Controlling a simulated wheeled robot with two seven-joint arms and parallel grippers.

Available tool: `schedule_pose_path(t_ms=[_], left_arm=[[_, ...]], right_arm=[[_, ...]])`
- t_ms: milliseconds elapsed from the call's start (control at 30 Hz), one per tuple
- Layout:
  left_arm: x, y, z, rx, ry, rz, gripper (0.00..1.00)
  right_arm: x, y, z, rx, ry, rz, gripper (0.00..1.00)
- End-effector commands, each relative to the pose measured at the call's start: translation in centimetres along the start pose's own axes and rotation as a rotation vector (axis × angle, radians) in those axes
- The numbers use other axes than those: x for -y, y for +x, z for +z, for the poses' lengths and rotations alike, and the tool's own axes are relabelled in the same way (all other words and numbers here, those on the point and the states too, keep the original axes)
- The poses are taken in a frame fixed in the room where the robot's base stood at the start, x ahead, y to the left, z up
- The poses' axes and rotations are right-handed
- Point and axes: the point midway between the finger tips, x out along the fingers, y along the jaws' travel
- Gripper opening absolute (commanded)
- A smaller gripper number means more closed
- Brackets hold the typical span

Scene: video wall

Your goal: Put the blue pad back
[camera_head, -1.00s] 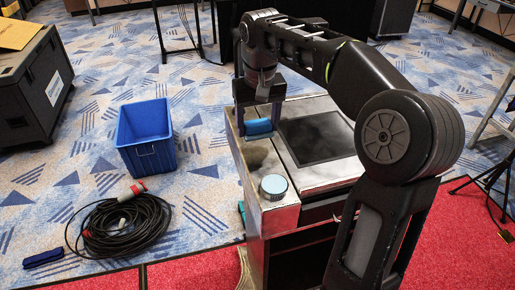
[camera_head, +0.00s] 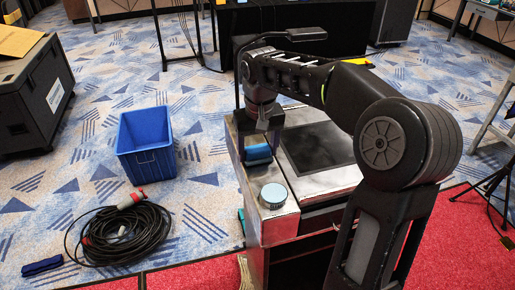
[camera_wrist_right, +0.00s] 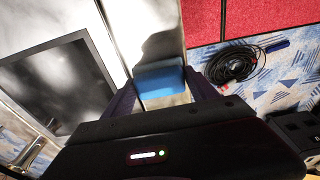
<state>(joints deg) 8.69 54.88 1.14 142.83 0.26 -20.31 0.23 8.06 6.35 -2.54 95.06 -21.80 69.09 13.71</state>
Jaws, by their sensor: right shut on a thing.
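The blue pad (camera_head: 258,154) is between the fingers of my right gripper (camera_head: 259,148), over the narrow left strip of the metal cabinet top (camera_head: 318,188). In the right wrist view the pad (camera_wrist_right: 160,79) sits between the two dark fingers (camera_wrist_right: 162,92), which are shut on it. I cannot tell whether the pad touches the cabinet top. My left gripper is not in view.
A round tin with a light blue top (camera_head: 273,195) stands on the same strip, just nearer than the pad. A dark panel (camera_head: 318,148) covers the cabinet's right part. A blue bin (camera_head: 147,148) and a coiled black cable (camera_head: 122,236) are on the floor at left.

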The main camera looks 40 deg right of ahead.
Motion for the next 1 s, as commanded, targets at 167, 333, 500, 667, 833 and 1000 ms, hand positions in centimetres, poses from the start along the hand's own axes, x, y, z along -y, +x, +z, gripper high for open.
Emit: schedule_pose_path(t_ms=[167, 333, 500, 667, 833, 1000], left_arm=[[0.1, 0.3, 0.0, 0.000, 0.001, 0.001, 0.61], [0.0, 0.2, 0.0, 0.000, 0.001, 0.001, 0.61], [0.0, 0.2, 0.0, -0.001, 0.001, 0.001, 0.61], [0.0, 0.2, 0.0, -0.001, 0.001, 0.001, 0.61], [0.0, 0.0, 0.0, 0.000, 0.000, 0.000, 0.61], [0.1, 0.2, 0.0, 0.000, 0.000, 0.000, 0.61]], right_arm=[[0.0, 0.4, 0.0, 0.000, 0.000, 0.000, 0.29], [0.0, 0.3, 0.0, 0.000, 0.000, 0.000, 0.80], [0.0, 0.3, 0.0, 0.000, 0.000, 0.000, 0.89], [0.0, 0.2, 0.0, 0.000, 0.000, 0.000, 0.89], [0.0, -0.4, -0.1, -0.002, 0.000, 0.000, 0.89], [0.1, -2.5, -0.1, -0.004, 0.000, -0.001, 0.89]])
